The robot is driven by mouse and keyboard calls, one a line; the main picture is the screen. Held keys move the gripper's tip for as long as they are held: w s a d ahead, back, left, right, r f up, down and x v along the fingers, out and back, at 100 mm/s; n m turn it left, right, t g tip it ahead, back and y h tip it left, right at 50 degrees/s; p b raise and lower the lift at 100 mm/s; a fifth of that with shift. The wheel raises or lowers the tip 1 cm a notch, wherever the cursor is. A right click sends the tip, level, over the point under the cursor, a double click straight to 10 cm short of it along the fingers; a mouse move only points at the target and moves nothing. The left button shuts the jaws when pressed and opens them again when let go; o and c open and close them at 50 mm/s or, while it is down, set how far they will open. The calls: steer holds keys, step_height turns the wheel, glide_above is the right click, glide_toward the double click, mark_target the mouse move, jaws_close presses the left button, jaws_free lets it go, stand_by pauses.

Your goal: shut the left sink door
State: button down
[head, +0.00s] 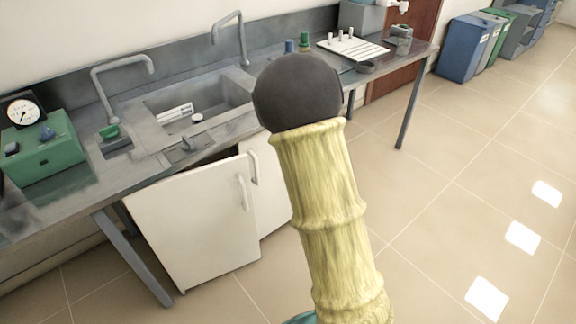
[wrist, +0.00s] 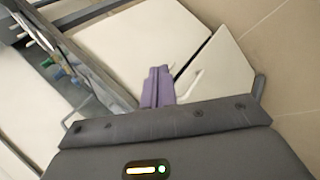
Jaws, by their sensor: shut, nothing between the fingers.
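The left sink door (head: 195,222) is a white panel under the sink counter in the head view, with a pale bar handle (head: 242,192) near its right edge. It stands a little forward of the right door (head: 272,185), so it looks ajar. The right door is partly hidden by my arm. In the wrist view my gripper (wrist: 157,88) shows purple fingers shut together with nothing between them. They appear in front of white cabinet panels, one with a white handle (wrist: 190,88) beside the fingers. Contact cannot be told. My fingers are hidden in the head view.
The steel counter (head: 60,205) overhangs the doors and holds a sink (head: 215,97), taps and a green box (head: 45,155) with a gauge. A grey table leg (head: 135,258) stands left of the left door. Tiled floor to the right is clear.

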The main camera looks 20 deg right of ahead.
steer(key=s+a+r+m+g, duration=0.1)
steer(key=s+a+r+m, duration=0.1)
steer(key=s+m, duration=0.2)
steer(key=s+a+r+m+g+y, duration=0.1)
steer(key=s+a+m+g, duration=0.1)
steer(key=s, duration=0.8)
steer(key=s+a+r+m+g+y, duration=0.1)
steer(key=s+a+r+m, duration=0.1)
steer(key=s+m, duration=0.5)
steer(key=shift+s+a+r+g, duration=0.35)
steer(key=shift+s+a+g, duration=0.05)
steer(key=shift+a, duration=0.4)
steer(key=shift+w, duration=0.1)
